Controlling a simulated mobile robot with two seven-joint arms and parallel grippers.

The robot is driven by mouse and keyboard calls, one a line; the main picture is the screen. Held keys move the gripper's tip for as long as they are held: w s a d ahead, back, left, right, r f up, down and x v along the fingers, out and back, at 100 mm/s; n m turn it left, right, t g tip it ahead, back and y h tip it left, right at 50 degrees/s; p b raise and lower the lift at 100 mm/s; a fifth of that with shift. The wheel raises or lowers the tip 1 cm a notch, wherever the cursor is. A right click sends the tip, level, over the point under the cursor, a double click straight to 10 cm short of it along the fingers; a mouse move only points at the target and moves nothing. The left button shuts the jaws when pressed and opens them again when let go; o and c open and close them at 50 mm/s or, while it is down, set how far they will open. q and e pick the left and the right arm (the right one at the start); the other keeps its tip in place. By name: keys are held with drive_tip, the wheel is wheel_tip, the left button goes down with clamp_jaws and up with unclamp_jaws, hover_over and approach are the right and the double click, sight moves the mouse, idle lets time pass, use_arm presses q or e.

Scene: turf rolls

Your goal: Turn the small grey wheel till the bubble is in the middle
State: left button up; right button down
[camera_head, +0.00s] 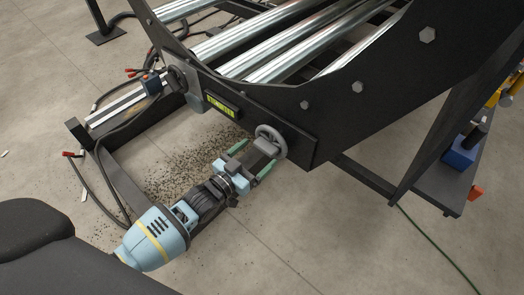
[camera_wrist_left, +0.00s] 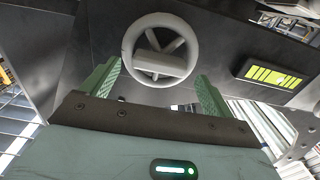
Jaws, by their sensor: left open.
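The small grey wheel (camera_head: 271,139) is on the black side plate of the roller frame. It is a spoked ring with a grey bar across it, and it shows face-on in the left wrist view (camera_wrist_left: 132,48). My left gripper (camera_head: 253,158) is open in front of the wheel. Its green fingers stand apart, one to each side of the wheel's lower part in the wrist view (camera_wrist_left: 158,88), with nothing gripped. The yellow-green level window (camera_head: 221,106) is left of the wheel, and right of it in the wrist view (camera_wrist_left: 275,77). Its bubble is too small to make out. My right gripper is out of view.
Shiny metal rollers (camera_head: 310,40) lie behind the black side plate (camera_head: 340,108). Dark crumbs (camera_head: 180,165) are scattered on the floor below. Cables (camera_head: 100,175) run at the left, and a blue object (camera_head: 459,159) stands on a shelf at the right.

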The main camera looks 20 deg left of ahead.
sight(268, 145)
use_arm(q)
drive_tip(key=shift+b+x, duration=0.35)
drive_tip(key=shift+x, duration=1.05)
drive_tip(key=c, duration=1)
